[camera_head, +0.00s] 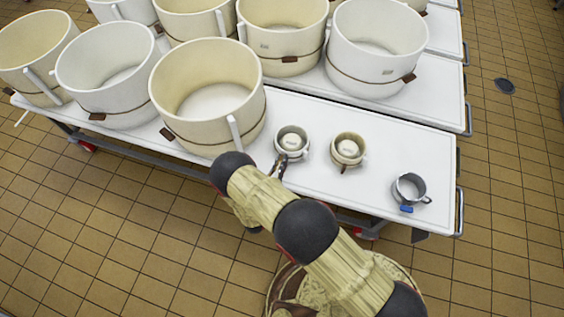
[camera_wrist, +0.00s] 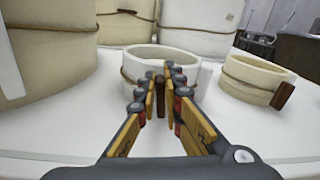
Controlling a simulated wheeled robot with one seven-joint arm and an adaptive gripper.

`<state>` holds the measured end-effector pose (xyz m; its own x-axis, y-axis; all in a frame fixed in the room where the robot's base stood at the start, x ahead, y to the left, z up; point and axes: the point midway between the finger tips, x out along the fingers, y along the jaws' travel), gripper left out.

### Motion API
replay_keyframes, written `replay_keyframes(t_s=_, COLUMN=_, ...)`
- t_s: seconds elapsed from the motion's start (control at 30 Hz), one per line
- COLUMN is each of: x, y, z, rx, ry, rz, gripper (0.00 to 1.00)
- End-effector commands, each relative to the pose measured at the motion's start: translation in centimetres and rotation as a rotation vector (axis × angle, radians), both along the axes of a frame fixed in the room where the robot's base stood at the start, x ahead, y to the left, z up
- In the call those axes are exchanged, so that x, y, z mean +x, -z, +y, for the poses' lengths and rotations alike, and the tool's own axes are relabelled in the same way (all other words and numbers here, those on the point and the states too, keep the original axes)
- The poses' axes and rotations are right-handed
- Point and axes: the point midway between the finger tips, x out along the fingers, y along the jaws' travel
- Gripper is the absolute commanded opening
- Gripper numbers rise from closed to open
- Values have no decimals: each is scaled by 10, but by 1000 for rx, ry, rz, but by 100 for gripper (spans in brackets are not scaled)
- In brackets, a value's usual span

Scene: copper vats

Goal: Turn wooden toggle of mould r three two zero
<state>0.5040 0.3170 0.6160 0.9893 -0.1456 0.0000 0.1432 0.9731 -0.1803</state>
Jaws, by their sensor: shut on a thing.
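A small white round mould (camera_head: 292,138) stands on the white table, with a cord around it; it also shows in the wrist view (camera_wrist: 140,62). Its brown wooden toggle (camera_wrist: 161,97) stands upright on the near side, between my fingers. My gripper (camera_wrist: 164,92) is shut on this toggle; in the head view my gripper (camera_head: 279,166) is at the mould's near side, partly hidden by my arm. A second small mould (camera_head: 348,150), cream-coloured, stands to the right, with its own brown toggle (camera_wrist: 283,95). No mould number is readable.
Large cream and white moulds stand behind and to the left, the nearest (camera_head: 208,100) close to the small white one. A grey metal cup (camera_head: 409,187) with a blue tag is near the right end of the table (camera_head: 440,150). The tabletop between the cream mould and cup is clear.

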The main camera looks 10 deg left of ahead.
Motion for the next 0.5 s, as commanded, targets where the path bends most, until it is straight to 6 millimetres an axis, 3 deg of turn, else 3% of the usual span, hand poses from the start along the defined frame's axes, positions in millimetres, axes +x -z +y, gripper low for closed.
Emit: replay_keyframes(t_s=0.5, x=2, y=7, z=12, rx=-472, ry=-1, rz=69, gripper=0)
